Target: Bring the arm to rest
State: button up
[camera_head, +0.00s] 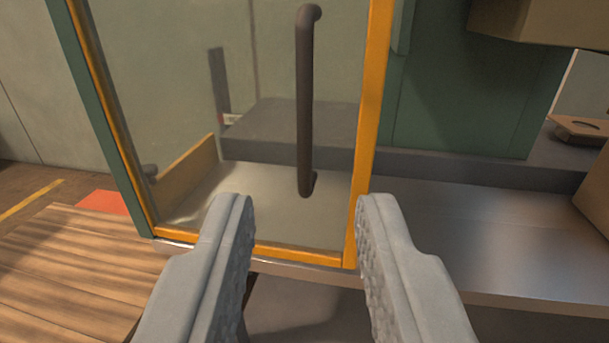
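My gripper (304,208) is in the lower middle of the view. Its two grey, textured fingers are wide apart with nothing between them. Beyond it stands a glass door (265,85) in an orange frame, with a dark vertical bar handle (305,100). The handle's lower end appears just above the gap between the fingertips. The gripper looks apart from the handle, though the exact distance cannot be told. The rest of my arm is not in view.
A metal counter (490,235) runs to the right of the door. A brown box (540,22) hangs in at the top right, and a tan piece with a round recess (580,129) lies at the far right. A slatted wooden surface (75,265) fills the lower left.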

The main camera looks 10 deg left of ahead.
jog(key=s+d+r+y, duration=0.1)
jog(key=s+d+r, duration=0.1)
jog(key=d+r, duration=0.65)
jog(key=s+d+r, duration=0.2)
jog(key=d+r, duration=0.1)
jog(key=d, duration=1)
jog(key=s+d+r+y, duration=0.1)
jog(key=s+d+r, duration=0.2)
jog(key=d+r, duration=0.55)
jog(key=s+d+f+m+h, duration=0.1)
jog(key=s+d+f+h, duration=0.1)
jog(key=s+d, duration=1)
jog(key=s+d+f+h, duration=0.2)
jog(key=s+d+f, duration=0.2)
jog(key=s+d, duration=0.9)
jog(key=shift+s+d+f+m+h, duration=0.3)
jog(key=shift+d+m+h, duration=0.1)
jog(key=shift+d, duration=0.45)
